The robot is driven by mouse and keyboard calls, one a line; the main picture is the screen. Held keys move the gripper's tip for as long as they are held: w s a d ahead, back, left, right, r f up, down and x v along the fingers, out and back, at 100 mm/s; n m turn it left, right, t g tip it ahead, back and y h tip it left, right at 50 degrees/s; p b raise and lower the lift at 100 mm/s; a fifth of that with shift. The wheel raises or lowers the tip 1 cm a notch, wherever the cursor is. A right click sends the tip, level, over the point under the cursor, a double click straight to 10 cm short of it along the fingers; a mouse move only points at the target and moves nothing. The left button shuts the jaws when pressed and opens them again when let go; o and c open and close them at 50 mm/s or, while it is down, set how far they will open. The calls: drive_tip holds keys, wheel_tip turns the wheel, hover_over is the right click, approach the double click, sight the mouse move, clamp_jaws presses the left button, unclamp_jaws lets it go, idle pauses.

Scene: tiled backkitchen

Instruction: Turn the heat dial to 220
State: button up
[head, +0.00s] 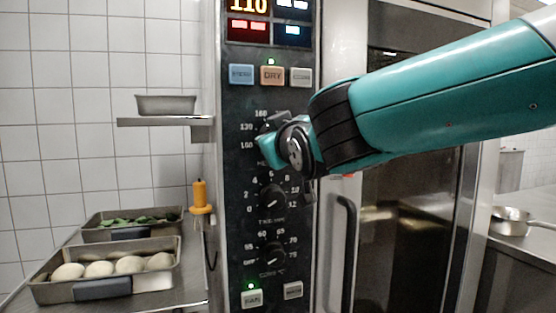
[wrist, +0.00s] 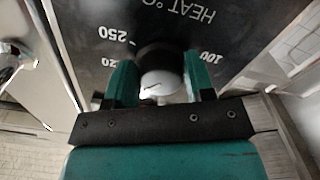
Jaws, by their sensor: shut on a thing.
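The heat dial (wrist: 158,60) is a black knob with a pale cap on the dark control panel (head: 235,190). In the wrist view it sits between the two teal fingers of my gripper (wrist: 161,82), which is shut on it. A thin dark mark shows on the cap; I cannot tell which number it points to. Printed 250, 100, part of another number and "HEAT °C" show around it. In the head view my gripper (head: 272,137) covers most of the dial and its scale; 160, 130 and 100 remain readable. The display (head: 248,6) above reads 110.
A time dial (head: 272,197) and a core dial (head: 272,255) sit below my gripper. An oven door handle (head: 346,250) stands at the right. Trays with pale round items (head: 78,290) and greens (head: 92,234) are at lower left, near an orange-handled probe (head: 200,193).

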drive_tip(key=m+b, duration=0.3)
drive_tip(key=shift+m+b, duration=0.35)
drive_tip(key=shift+m, duration=0.05)
drive_tip(key=shift+r+m+b, duration=0.1)
drive_tip(key=shift+m+b, duration=0.4)
drive_tip(key=shift+m, duration=0.1)
drive_tip(key=shift+r, duration=0.1)
drive_tip(key=o, duration=0.9)
drive_tip(key=shift+w, duration=0.15)
drive_tip(key=shift+c, duration=0.2)
drive_tip(key=shift+a, duration=0.1)
drive_tip(key=shift+f, duration=0.2)
